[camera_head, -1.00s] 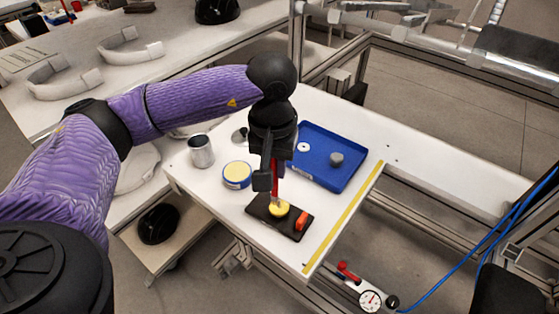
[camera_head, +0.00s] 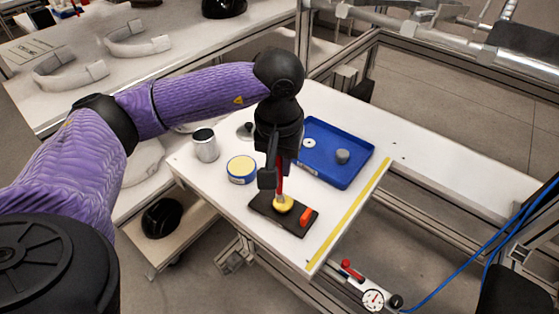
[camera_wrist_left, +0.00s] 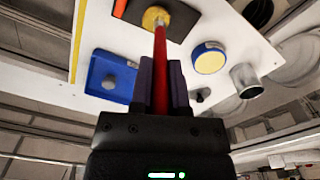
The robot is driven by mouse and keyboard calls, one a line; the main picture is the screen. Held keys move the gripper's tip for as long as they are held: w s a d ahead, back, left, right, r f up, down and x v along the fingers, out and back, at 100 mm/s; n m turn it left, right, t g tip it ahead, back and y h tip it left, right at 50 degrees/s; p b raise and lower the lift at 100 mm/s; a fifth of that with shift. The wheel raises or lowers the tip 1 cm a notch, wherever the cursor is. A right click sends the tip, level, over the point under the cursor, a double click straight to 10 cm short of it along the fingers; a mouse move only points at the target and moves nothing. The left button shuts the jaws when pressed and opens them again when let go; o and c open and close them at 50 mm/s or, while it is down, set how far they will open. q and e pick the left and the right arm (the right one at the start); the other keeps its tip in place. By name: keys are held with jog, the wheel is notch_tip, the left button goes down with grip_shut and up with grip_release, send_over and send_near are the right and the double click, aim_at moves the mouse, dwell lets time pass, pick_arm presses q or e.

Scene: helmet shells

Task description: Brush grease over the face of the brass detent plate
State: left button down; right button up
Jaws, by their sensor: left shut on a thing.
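My left gripper (camera_head: 275,172) is shut on a red-handled brush (camera_head: 280,184), which points down. The brush also shows in the left wrist view (camera_wrist_left: 160,58), running between the two fingers (camera_wrist_left: 162,80). Its tip is at the round yellow brass detent plate (camera_head: 288,207), also seen in the wrist view (camera_wrist_left: 152,14). The plate sits on a black base (camera_head: 263,205) with an orange-red block (camera_head: 305,215) beside it. I cannot tell how much grease is on the face. An open blue tin (camera_head: 241,169) of pale yellow grease stands to the left. My right gripper is not in view.
A metal cup (camera_head: 206,146) stands left of the tin. A blue tray (camera_head: 335,177) with a grey piece (camera_head: 343,156) and a white ring (camera_head: 309,143) lies behind the base. Yellow tape (camera_head: 350,210) runs along the white table's right side. Bare tabletop lies around the base.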

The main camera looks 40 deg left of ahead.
pick_arm(q)
jog(key=shift+f+b, duration=0.85)
jog(key=shift+f, duration=0.15)
